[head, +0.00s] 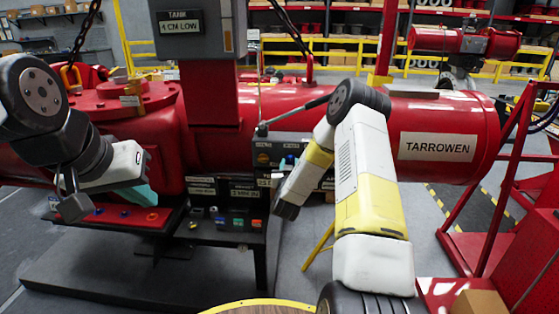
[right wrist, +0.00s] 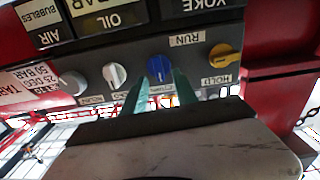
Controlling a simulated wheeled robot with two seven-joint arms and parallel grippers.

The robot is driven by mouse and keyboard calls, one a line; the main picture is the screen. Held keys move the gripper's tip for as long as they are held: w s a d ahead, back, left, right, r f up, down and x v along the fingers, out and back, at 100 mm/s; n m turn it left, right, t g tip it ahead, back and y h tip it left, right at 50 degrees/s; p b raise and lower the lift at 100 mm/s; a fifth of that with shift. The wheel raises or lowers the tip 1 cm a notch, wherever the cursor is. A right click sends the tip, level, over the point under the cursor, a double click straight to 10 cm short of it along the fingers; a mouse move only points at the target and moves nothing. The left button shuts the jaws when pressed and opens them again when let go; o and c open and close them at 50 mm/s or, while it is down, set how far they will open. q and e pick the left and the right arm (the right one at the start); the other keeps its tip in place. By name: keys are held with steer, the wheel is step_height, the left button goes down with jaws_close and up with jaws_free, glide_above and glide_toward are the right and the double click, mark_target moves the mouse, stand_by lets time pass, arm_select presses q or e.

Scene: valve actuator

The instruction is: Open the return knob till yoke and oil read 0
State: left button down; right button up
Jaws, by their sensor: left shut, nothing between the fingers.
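The right wrist view shows the control panel upside down. A blue knob (right wrist: 159,68) sits in the middle of the knob row, above a partly hidden label ending in "ETURN". My right gripper (right wrist: 160,86) is open, its two green fingers on either side of the blue knob; I cannot tell whether they touch it. The oil gauge (right wrist: 112,20) and yoke gauge (right wrist: 195,8) are cut off at the top edge, so their numbers do not show. In the head view my left gripper (head: 147,194) is shut and empty, above the bench, away from the panel.
A yellow knob (right wrist: 221,54) near "RUN" and "HOLD" and a white knob (right wrist: 114,75) flank the blue one closely. In the head view a tank display (head: 180,22) reads "4 CM LOW". A low bench (head: 185,250) with small coloured parts stands before the red actuator (head: 440,115).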

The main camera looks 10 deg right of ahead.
steer(key=shift+x, duration=0.95)
jaws_close()
